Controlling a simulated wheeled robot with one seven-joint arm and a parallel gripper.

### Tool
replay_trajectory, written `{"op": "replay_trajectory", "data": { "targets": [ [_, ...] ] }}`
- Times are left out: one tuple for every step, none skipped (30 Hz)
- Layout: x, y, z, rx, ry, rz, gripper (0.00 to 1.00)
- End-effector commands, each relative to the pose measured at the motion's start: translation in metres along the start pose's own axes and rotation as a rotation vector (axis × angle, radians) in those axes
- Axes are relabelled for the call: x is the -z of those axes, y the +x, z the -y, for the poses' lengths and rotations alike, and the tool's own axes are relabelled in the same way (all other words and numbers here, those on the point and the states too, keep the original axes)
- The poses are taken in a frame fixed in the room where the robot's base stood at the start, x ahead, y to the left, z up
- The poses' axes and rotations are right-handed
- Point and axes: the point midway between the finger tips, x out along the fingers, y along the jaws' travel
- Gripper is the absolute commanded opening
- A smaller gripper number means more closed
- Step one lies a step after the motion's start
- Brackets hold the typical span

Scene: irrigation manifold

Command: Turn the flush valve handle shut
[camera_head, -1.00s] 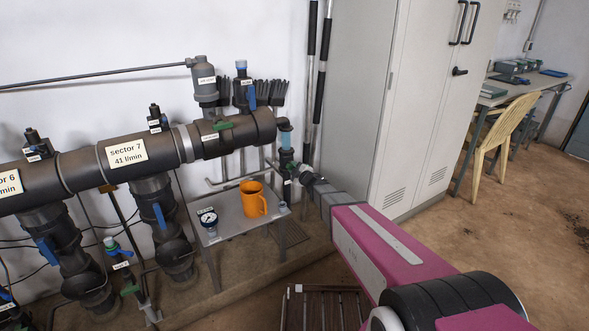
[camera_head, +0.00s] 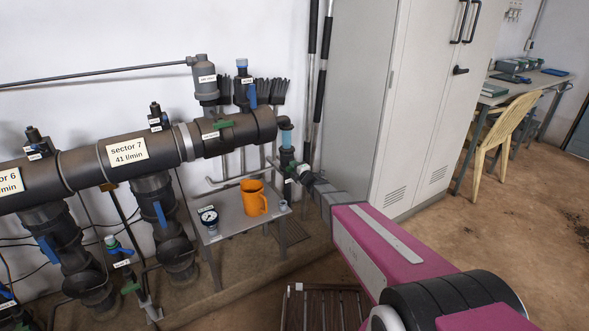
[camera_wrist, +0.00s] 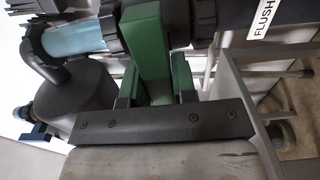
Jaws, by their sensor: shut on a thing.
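The green flush valve handle (camera_wrist: 148,45) stands in the middle of the wrist view, beside a clear blue pipe section (camera_wrist: 75,40) and a white FLUSH label (camera_wrist: 263,18). My gripper (camera_wrist: 157,88) is shut on the handle, with its dark palm bar just below it. The gripper hides the handle's lower end. In the head view my gripper (camera_head: 302,171) is at the valve below the clear blue section (camera_head: 286,135), right of the main pipe's end. The handle is small and mostly hidden there, so its angle is hard to tell.
A small grey table (camera_head: 232,225) below the pipe holds an orange jug (camera_head: 253,199) and a pressure gauge (camera_head: 209,216). Another green handle (camera_head: 217,125) is on the main pipe. A grey cabinet (camera_head: 372,100) stands close to the right of my arm.

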Motion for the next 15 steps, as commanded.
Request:
{"op": "replay_trajectory", "data": {
  "targets": [
    [0.0005,-0.0010,0.0012,0.003,-0.003,0.000,0.02],
    [0.0005,-0.0010,0.0012,0.003,-0.003,0.000,0.02],
    [0.0005,-0.0010,0.0012,0.003,-0.004,0.000,0.02],
    [0.0005,-0.0010,0.0012,0.003,-0.003,0.000,0.02],
    [0.0005,-0.0010,0.0012,0.003,-0.003,0.000,0.02],
    [0.0005,-0.0010,0.0012,0.003,-0.003,0.000,0.02],
    [0.0005,-0.0010,0.0012,0.003,-0.003,0.000,0.02],
    [0.0005,-0.0010,0.0012,0.003,-0.003,0.000,0.02],
    [0.0005,-0.0010,0.0012,0.003,-0.003,0.000,0.02],
    [0.0005,-0.0010,0.0012,0.003,-0.003,0.000,0.29],
    [0.0005,-0.0010,0.0012,0.003,-0.003,0.000,0.38],
    [0.0005,-0.0010,0.0011,0.003,-0.002,0.000,0.49],
    [0.0004,-0.0009,0.0010,0.003,-0.002,0.000,0.49],
    [0.0004,-0.0008,0.0009,0.002,-0.002,0.000,0.49],
    [0.0004,-0.0007,0.0008,0.002,-0.002,0.000,0.49]
  ]
}}
